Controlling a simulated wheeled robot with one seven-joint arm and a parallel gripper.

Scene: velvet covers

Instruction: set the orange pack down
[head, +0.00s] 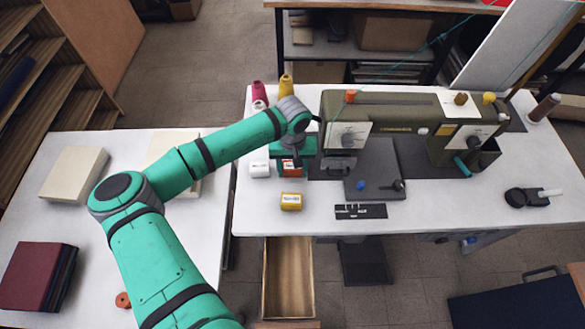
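An orange-red pack (291,169) with a pale label shows directly under my gripper (291,163), at the left end of the sewing table. My gripper points down, and its teal body covers the top of the pack. The fingers are too small and hidden to tell whether they are shut on it. I cannot tell whether the pack touches the table. A white pack (259,169) stands just left of it. A yellow pack (291,201) with a white label stands in front of it, nearer the table's front edge.
An olive sewing machine (400,112) stands right of my gripper on a dark plate. Pink (259,95) and yellow (286,86) thread spools stand behind it. An open drawer (288,278) is below.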

